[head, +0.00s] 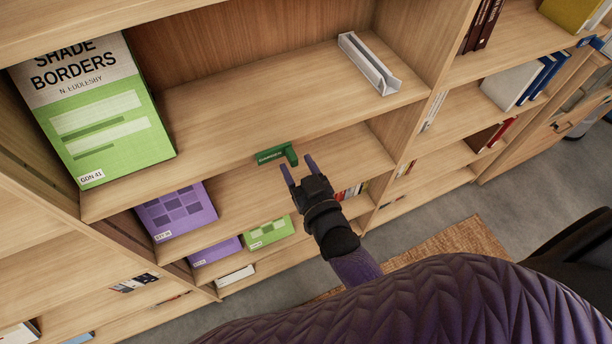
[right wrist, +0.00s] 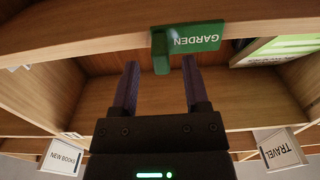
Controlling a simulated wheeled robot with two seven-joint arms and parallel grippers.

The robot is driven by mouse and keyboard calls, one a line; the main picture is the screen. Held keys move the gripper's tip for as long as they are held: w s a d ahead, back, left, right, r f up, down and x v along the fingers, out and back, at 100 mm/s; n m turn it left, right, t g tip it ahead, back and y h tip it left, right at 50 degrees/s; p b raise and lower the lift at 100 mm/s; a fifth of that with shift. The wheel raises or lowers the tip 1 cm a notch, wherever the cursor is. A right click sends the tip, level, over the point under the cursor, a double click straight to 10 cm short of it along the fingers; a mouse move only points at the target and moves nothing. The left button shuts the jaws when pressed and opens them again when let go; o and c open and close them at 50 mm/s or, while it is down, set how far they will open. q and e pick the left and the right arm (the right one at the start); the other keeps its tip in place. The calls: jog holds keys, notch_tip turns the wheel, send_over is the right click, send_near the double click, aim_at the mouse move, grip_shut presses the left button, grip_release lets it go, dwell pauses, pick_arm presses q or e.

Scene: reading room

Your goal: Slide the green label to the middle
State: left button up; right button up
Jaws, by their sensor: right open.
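The green label (head: 272,155) is clipped on the front edge of a wooden shelf, with a tab at its right end in the head view. It also shows in the right wrist view (right wrist: 196,37), where it reads GARDEN upside down. My right gripper (head: 297,171) is open and empty, just in front of and below the label's tab. In the right wrist view its two purple fingers (right wrist: 161,82) point at the tab from either side, and a gap seems to remain. My left gripper is not in view.
A large green book (head: 110,130) stands on the same shelf at the left. A grey-white holder (head: 368,64) lies at its right end. The shelf between them is bare. Purple books (head: 177,212) are on the shelf below. Signs reading NEW BOOKS (right wrist: 62,158) and TRAVEL (right wrist: 279,149) hang nearby.

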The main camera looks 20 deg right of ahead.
jog(key=s, duration=0.8)
jog(key=shift+d, duration=0.3)
jog(key=s+f+n+g+b, duration=0.1)
jog(key=s+f+g+b, duration=0.3)
jog(key=f, duration=0.9)
jog(key=s+f+g+b, duration=0.4)
jog(key=f+b, duration=0.1)
jog(key=f, duration=0.8)
jog(key=s+d+f+g+b, duration=0.3)
jog(key=s+f+g, duration=0.1)
jog(key=s+f, duration=0.4)
jog(key=s+d+f+g+h+b, duration=0.1)
jog(key=s+d+f+g+b, duration=0.2)
jog(key=s+f+g, duration=0.2)
jog(key=s+f, duration=0.3)
jog(key=s, duration=0.2)
jog(key=shift+s+f+n+b, duration=0.2)
jog(key=shift+f+n+b, duration=0.15)
jog(key=shift+n, duration=0.05)
